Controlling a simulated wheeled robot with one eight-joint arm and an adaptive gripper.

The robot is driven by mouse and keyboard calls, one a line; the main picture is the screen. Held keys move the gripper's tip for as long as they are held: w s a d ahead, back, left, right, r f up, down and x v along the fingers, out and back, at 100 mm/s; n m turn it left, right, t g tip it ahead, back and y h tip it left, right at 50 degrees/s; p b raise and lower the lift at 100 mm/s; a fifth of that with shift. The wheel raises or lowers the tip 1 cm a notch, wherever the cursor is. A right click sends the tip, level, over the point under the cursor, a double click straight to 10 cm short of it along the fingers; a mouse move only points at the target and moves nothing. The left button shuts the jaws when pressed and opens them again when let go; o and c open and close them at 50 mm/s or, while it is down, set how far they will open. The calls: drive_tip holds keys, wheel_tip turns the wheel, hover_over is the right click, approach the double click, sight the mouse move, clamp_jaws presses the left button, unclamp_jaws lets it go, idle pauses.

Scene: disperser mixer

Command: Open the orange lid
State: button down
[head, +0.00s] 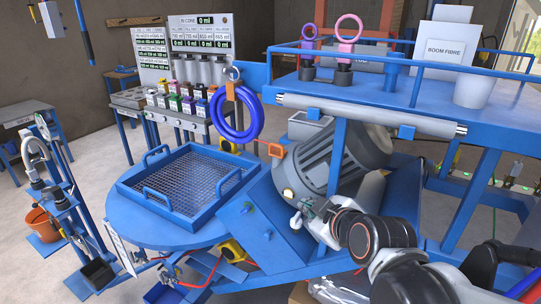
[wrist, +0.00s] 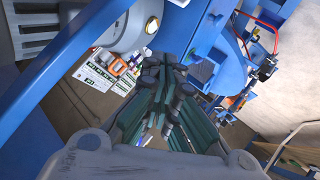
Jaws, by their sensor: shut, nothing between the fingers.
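No part is plainly an orange lid. A small orange frame-like piece (head: 276,149) sticks out beside the grey motor (head: 333,160) in the head view, above the blue machine housing; I cannot tell whether it is the lid. My gripper (head: 304,216) is in front of the lower end of the motor, below and right of that orange piece and apart from it. In the wrist view, the dark green fingers of my gripper (wrist: 165,68) come together at the tips, with nothing seen between them.
A round blue table (head: 135,225) carries a blue mesh tray (head: 150,205) at left. A blue railed platform (head: 440,115) with a white bucket (head: 476,89) stands close at right. Floor at left is partly free.

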drive_tip(key=w+a+n+t+y+b, duration=0.1)
drive_tip(key=w+a+n+t, duration=0.6)
drive_tip(key=w+n, duration=0.3)
drive_tip(key=shift+a+f+n+t, duration=0.2)
drive_tip(key=shift+a+n+t, duration=0.15)
drive_tip(key=shift+n, duration=0.75)
drive_tip(key=d+x, duration=0.2)
drive_tip(key=x, duration=1)
drive_tip(key=shift+w+r+p, duration=0.2)
drive_tip(key=shift+w+p, duration=0.15)
drive_tip(key=shift+w, duration=0.2)
drive_tip(key=shift+d, duration=0.15)
